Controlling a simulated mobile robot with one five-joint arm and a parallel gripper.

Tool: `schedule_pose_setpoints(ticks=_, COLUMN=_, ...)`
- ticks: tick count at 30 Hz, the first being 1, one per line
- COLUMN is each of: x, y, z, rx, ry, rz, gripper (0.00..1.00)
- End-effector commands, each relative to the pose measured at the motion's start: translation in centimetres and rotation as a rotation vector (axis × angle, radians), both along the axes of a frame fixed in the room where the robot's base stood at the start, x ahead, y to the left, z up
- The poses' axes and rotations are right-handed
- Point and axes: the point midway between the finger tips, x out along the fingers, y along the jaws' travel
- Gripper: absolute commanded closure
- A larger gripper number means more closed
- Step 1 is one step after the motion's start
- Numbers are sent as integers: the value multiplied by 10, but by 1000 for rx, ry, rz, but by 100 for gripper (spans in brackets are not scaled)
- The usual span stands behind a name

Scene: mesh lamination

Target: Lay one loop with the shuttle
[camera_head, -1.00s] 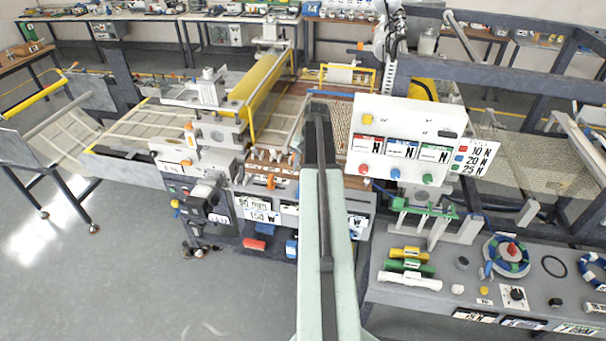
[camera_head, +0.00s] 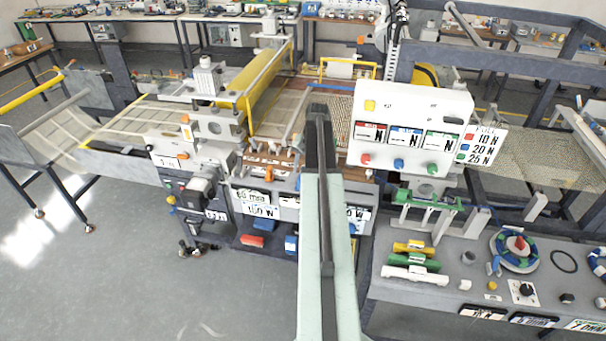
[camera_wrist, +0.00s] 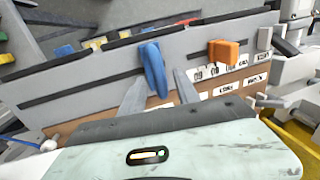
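I cannot say for sure which thing is the shuttle. Yellow (camera_head: 413,248), green (camera_head: 412,261) and white (camera_head: 414,275) rod-like pieces lie side by side on the grey bench at right. In the wrist view my gripper (camera_wrist: 160,84) has two grey fingers spread apart. A blue upright piece (camera_wrist: 153,68) on a slotted grey panel (camera_wrist: 90,82) shows in the gap between the fingertips; I cannot tell whether they touch it. An orange block (camera_wrist: 222,53) sits on the panel, right of the fingers. In the head view my arm hides the gripper's tips.
A white board (camera_head: 412,112) with coloured buttons stands right of my arm. A machine with a yellow roller (camera_head: 268,82) stands to the left. Woven mesh (camera_head: 548,150) spans a frame at right. The grey bench (camera_head: 400,296) also holds a round blue-and-white coil (camera_head: 515,262). Floor at left front is clear.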

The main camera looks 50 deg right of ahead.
Motion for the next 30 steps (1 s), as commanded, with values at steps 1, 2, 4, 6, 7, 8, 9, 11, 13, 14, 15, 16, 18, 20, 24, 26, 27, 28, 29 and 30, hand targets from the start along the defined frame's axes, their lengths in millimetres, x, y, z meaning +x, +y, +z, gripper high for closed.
schedule_pose_setpoints(ticks=1, x=0, y=0, z=1, rx=0, ry=0, rz=0, gripper=62)
schedule_pose_setpoints(ticks=2, x=0, y=0, z=2, rx=0, ry=0, rz=0, gripper=62)
schedule_pose_setpoints(ticks=4, x=0, y=0, z=2, rx=0, ry=0, rz=0, gripper=62)
schedule_pose_setpoints(ticks=6, x=0, y=0, z=2, rx=0, ry=0, rz=0, gripper=82)
schedule_pose_setpoints(ticks=7, x=0, y=0, z=2, rx=0, ry=0, rz=0, gripper=90)
schedule_pose_setpoints(ticks=8, x=0, y=0, z=2, rx=0, ry=0, rz=0, gripper=98)
schedule_pose_setpoints(ticks=9, x=0, y=0, z=2, rx=0, ry=0, rz=0, gripper=100)
schedule_pose_setpoints(ticks=11, x=0, y=0, z=2, rx=0, ry=0, rz=0, gripper=100)
schedule_pose_setpoints(ticks=13, x=0, y=0, z=2, rx=0, ry=0, rz=0, gripper=100)
schedule_pose_setpoints(ticks=14, x=0, y=0, z=2, rx=0, ry=0, rz=0, gripper=100)
schedule_pose_setpoints(ticks=15, x=0, y=0, z=2, rx=0, ry=0, rz=0, gripper=100)
schedule_pose_setpoints(ticks=16, x=0, y=0, z=2, rx=0, ry=0, rz=0, gripper=100)
schedule_pose_setpoints(ticks=18, x=0, y=0, z=2, rx=0, ry=0, rz=0, gripper=100)
schedule_pose_setpoints(ticks=20, x=0, y=0, z=2, rx=0, ry=0, rz=0, gripper=100)
schedule_pose_setpoints(ticks=24, x=0, y=0, z=2, rx=0, ry=0, rz=0, gripper=100)
schedule_pose_setpoints(ticks=26, x=0, y=0, z=2, rx=0, ry=0, rz=0, gripper=100)
schedule_pose_setpoints(ticks=27, x=0, y=0, z=2, rx=0, ry=0, rz=0, gripper=100)
schedule_pose_setpoints(ticks=28, x=0, y=0, z=2, rx=0, ry=0, rz=0, gripper=100)
schedule_pose_setpoints(ticks=29, x=0, y=0, z=2, rx=0, ry=0, rz=0, gripper=100)
schedule_pose_setpoints(ticks=30, x=0, y=0, z=2, rx=0, ry=0, rz=0, gripper=100)
